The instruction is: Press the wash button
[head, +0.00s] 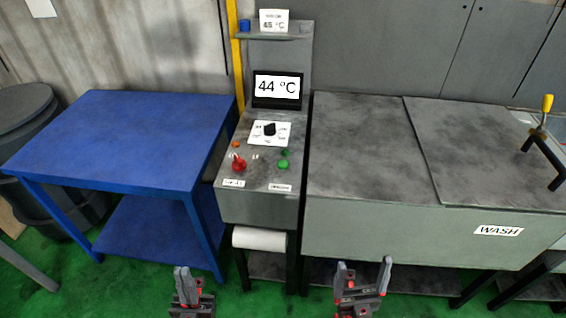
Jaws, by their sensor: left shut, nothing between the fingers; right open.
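A grey control panel (255,195) stands in the middle of the head view. It carries a red knob or button (239,165), green buttons (283,164), a small orange button (236,143) and a black dial (270,129). The small labels on its front edge are too small to read. A grey tank with a WASH label (498,231) is to the right. My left gripper (185,280) is shut and empty, low in front of the panel and apart from it. My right gripper (363,272) is open and empty, low in front of the tank.
A blue table (118,135) stands left of the panel, its top bare. A display (277,88) reading 44 °C is above the panel. A paper roll (259,240) hangs under it. A yellow-knobbed lever (546,105) and a black handle (545,160) are at the far right.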

